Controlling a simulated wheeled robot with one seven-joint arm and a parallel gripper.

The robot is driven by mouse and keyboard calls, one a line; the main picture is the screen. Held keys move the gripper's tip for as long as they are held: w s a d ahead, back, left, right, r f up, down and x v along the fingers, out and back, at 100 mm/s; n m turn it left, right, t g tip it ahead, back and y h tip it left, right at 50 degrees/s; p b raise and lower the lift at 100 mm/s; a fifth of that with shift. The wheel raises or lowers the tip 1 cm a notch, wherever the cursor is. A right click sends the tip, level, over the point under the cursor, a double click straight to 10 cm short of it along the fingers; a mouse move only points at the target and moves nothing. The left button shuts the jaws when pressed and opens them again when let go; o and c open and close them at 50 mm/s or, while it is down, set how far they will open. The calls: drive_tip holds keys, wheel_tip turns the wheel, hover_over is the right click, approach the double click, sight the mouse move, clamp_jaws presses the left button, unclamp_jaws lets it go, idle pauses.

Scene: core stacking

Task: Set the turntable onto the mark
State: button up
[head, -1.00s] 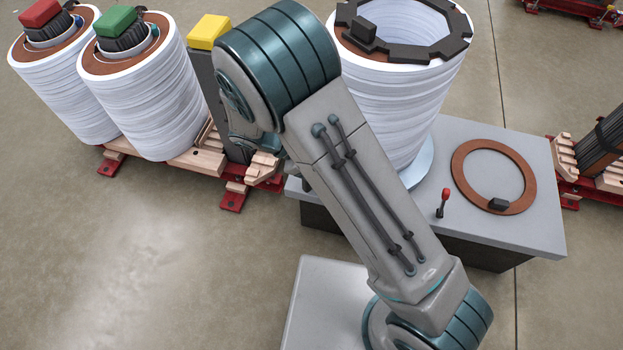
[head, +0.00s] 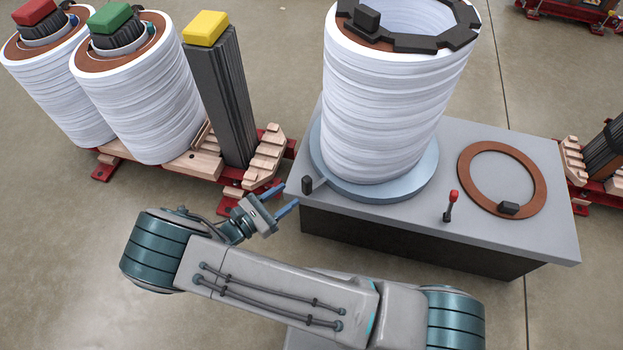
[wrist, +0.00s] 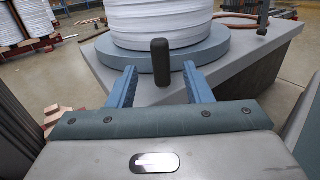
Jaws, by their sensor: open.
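The turntable (head: 420,178) is a round blue-grey disc on the grey table, with a tall white winding (head: 385,110) standing on it. A short arm at its left front carries an upright dark handle (head: 307,185). My gripper (head: 287,198) is open at the table's left edge, just left of and in front of the handle, its blue fingers pointing at it. In the wrist view the handle (wrist: 160,62) stands upright ahead, centred between the two open fingers (wrist: 160,85); I cannot tell if it is within their reach. I cannot make out the mark.
On the table (head: 400,215) are a red-tipped lever (head: 452,200) and a brown ring (head: 467,160) with a dark block (head: 509,208). Left stands a core with a yellow-capped limb (head: 222,90) and white coils (head: 135,100). The floor at front left is free.

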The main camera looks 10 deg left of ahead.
sight(312, 179)
drive_tip(key=b+x, duration=0.2)
drive_tip(key=x, duration=0.8)
drive_tip(key=shift+c, duration=0.3)
drive_tip(key=shift+s, duration=0.1)
clamp_jaws()
